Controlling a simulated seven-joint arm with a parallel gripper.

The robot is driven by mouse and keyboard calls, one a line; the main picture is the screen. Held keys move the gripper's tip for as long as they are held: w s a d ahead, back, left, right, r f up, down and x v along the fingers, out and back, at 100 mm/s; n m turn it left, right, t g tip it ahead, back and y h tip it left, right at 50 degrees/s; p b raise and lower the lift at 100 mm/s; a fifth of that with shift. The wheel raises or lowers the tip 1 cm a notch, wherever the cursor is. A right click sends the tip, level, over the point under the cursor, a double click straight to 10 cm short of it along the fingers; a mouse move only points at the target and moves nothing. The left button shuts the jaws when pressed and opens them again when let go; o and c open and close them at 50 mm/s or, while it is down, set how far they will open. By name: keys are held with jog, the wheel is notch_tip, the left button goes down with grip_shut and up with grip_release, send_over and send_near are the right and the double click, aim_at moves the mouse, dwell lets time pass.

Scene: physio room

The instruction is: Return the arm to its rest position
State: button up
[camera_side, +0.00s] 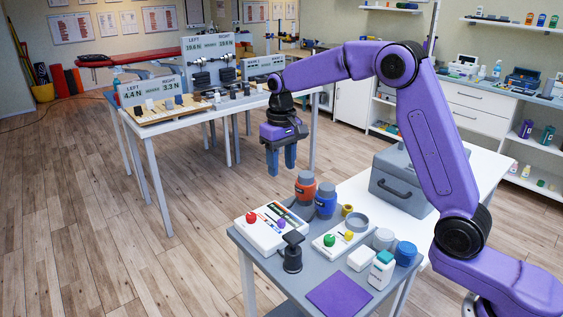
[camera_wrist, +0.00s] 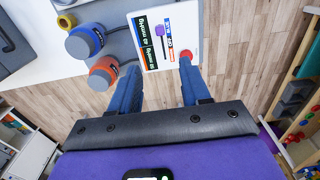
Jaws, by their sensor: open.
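My purple arm is raised over the right side of the side view and bends down to my gripper (camera_side: 281,158). The gripper points downward with blue fingers and hangs in the air, behind and above the small grey table (camera_side: 330,278). In the wrist view my gripper (camera_wrist: 158,88) shows its two blue fingers spread apart, with nothing held between them.
An orange-banded jar (camera_side: 305,188) and a blue-banded jar (camera_side: 326,201) stand near the gripper. A grey case (camera_side: 402,180) stands to the right. A purple mat (camera_side: 340,293) lies at the front. A farther table (camera_side: 165,122) holds display boards. Open floor lies left.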

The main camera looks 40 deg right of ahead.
jog(key=s+a+r+n, duration=0.1)
jog(key=s+a+n, duration=0.3)
jog(key=s, duration=0.5)
jog(key=s+d+f+n, duration=0.1)
jog(key=s+d+n, duration=0.1)
jog(key=s, duration=0.8)
jog(key=s+d+n, duration=0.1)
jog(key=s+n, duration=0.2)
jog(key=s, duration=0.6)
jog(key=s+d+f+n, duration=0.1)
jog(key=s+d+n, duration=0.1)
jog(key=s, duration=0.8)
jog(key=shift+s+d+f+n, duration=0.3)
jog(key=shift+d+f+n, duration=0.05)
jog(key=shift+n, duration=0.45)
